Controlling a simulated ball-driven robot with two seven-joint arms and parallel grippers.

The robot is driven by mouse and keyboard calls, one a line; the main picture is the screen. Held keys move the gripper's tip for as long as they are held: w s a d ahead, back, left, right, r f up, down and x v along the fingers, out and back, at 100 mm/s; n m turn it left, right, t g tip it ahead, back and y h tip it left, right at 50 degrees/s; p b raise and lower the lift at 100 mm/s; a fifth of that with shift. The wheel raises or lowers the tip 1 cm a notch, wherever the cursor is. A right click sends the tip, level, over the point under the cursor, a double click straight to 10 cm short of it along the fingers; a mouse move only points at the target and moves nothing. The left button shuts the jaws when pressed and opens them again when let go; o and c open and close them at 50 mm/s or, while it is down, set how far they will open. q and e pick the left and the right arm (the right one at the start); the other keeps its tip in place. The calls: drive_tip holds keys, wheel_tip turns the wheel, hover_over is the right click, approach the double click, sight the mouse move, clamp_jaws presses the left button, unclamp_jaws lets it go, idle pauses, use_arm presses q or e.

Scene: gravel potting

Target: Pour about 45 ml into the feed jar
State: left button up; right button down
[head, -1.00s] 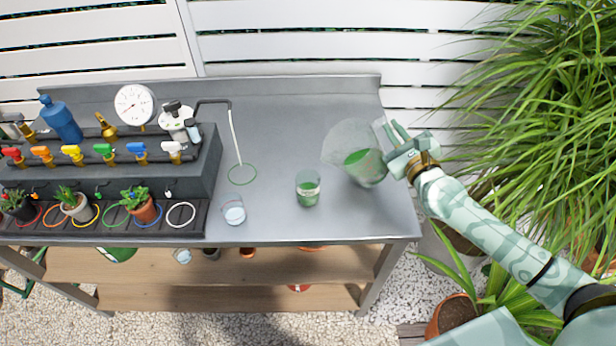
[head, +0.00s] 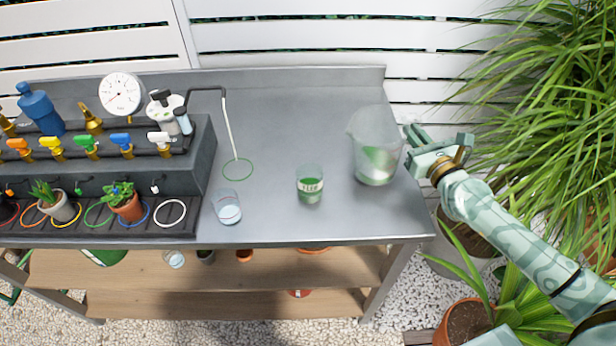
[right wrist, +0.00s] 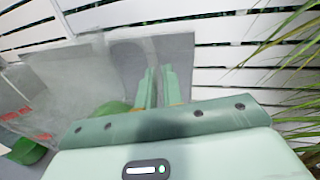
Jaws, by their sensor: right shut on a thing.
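The feed jar (head: 310,186), a small clear glass with a label, stands upright on the bench and holds green liquid. The clear measuring jug (head: 376,125) stands nearly upright to its right, with green liquid low inside. I cannot tell whether its base touches the bench. My right gripper (head: 411,136) is at the jug's right side, shut on the jug; its handle is hard to make out. In the right wrist view the fingers (right wrist: 156,88) are close together, with the blurred jug to the left. My left gripper is not in view.
A green ring (head: 238,170) lies under a thin spout. A manifold with coloured taps and potted plants (head: 125,203) fills the left. The bench behind the jar is clear.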

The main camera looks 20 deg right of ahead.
drive_tip(key=shift+d+f+m+b, duration=0.2)
drive_tip(key=shift+f+m+b, duration=0.15)
drive_tip(key=shift+f+m, duration=0.25)
drive_tip(key=shift+f, duration=0.1)
idle(1.7)
